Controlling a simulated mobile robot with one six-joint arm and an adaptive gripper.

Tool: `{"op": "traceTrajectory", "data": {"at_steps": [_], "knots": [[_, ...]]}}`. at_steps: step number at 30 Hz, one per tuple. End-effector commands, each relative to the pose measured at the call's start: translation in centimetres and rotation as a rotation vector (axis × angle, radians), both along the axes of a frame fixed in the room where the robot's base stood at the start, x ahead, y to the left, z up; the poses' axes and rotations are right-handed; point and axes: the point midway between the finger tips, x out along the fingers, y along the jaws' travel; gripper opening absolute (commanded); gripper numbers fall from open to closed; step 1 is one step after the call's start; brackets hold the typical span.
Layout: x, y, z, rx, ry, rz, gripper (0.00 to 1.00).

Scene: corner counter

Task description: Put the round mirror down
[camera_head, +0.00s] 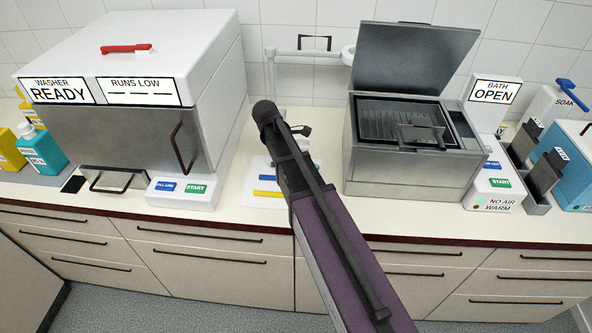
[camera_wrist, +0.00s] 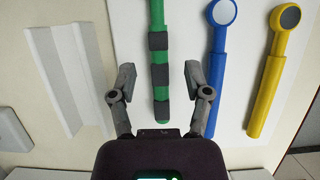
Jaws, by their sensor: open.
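My gripper (camera_wrist: 160,75) is open in the wrist view, with one finger on each side of a green handle (camera_wrist: 158,22) with dark bands. Neither finger touches it, and its far end is out of frame. To its right lie a blue tool (camera_wrist: 217,70) with a round white head and a yellow tool (camera_wrist: 268,90) with a round grey head. All three are on a white mat (camera_wrist: 115,20). I cannot tell for sure which one is the round mirror. In the head view my arm covers part of the mat (camera_head: 250,200); the blue tool (camera_head: 265,178) and yellow tool (camera_head: 268,193) show partly.
A white ridged holder (camera_wrist: 65,80) lies left of the green handle. In the head view, a washer (camera_head: 120,130) stands left and an open-lidded bath (camera_head: 405,175) right. A white stand with a ring arm (camera_head: 300,54) is behind. Bottles (camera_head: 40,150) stand far left.

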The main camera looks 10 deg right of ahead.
Motion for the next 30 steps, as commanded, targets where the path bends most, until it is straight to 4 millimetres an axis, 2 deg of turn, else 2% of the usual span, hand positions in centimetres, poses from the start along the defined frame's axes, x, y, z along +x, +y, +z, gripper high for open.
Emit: {"op": "traceTrajectory", "data": {"at_steps": [1, 7, 30], "knots": [[-0.1, -0.2, -0.8, 0.000, 0.000, 0.000, 0.63], [-0.2, -0.6, -1.7, 0.000, 0.000, 0.000, 0.63], [-0.2, -0.7, -1.8, 0.000, 0.000, 0.000, 0.63]]}}
